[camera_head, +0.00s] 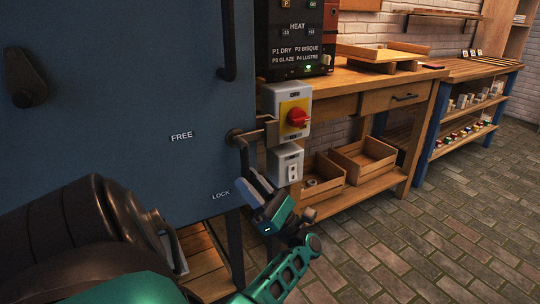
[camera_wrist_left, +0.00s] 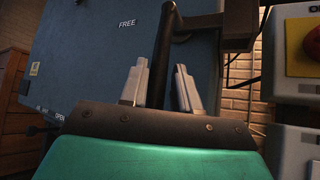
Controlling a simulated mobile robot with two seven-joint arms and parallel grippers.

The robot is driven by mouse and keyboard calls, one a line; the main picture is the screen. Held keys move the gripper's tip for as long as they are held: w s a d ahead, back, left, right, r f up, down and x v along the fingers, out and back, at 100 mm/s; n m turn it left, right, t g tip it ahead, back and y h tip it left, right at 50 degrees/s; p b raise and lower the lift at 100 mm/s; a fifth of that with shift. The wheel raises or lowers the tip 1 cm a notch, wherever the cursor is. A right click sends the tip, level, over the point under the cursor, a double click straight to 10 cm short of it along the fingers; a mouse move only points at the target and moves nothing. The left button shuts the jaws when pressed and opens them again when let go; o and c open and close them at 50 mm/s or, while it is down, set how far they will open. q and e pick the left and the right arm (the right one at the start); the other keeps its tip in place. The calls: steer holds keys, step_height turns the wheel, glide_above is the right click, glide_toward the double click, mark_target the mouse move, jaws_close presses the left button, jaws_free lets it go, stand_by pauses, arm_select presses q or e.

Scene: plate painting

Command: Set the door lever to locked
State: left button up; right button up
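The door lever (camera_head: 244,160) is a dark bar at the right edge of the blue kiln door (camera_head: 120,110). It hangs down from its pivot, its lower end near the LOCK label (camera_head: 221,195); the FREE label (camera_head: 182,137) is to the left of the pivot. My left gripper (camera_head: 256,190) is at the lever's lower part. In the left wrist view, the lever (camera_wrist_left: 162,55) runs down between the two pale fingers (camera_wrist_left: 160,88), which stand apart with gaps beside the bar. Whether either finger touches it is unclear. My right gripper is not in view.
A red-and-yellow switch (camera_head: 296,117) and a white socket box (camera_head: 287,164) are close right of the lever. The heat control panel (camera_head: 296,38) is above. A wooden workbench (camera_head: 350,82) with crates (camera_head: 363,157) stands behind. The brick floor (camera_head: 400,240) at right is clear.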

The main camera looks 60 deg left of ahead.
arm_select(q)
steer(key=v, duration=1.1)
steer(key=shift+d, duration=0.1)
stand_by(0.6)
